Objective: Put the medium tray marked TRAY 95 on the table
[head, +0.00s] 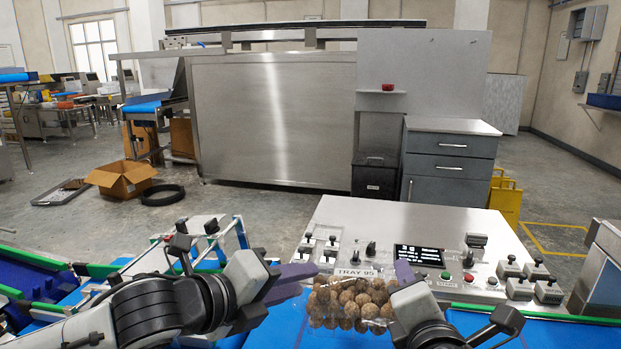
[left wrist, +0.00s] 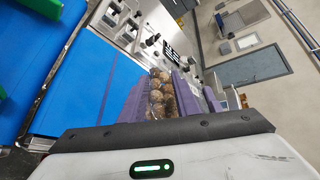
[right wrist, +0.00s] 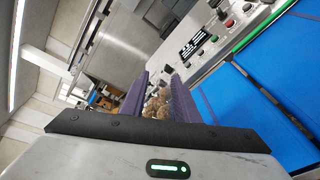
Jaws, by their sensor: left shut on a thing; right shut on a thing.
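The clear clamshell tray marked TRAY 95 (head: 347,304) is full of round brown items, and its label shows at its top edge in the head view. My left gripper (head: 300,284) is shut on its left side, and my right gripper (head: 402,285) is shut on its right side. The tray is held between the two arms, in front of the control panel. Its contents also show between the purple fingers in the left wrist view (left wrist: 161,97) and in the right wrist view (right wrist: 158,104). The tray's underside is hidden.
A control panel (head: 345,222) with levers, buttons and a small screen stands just beyond the tray. A blue conveyor belt (head: 545,332) with green edges runs below. A grey drawer cabinet (head: 449,165) and an open cardboard box (head: 122,178) stand farther back on the floor.

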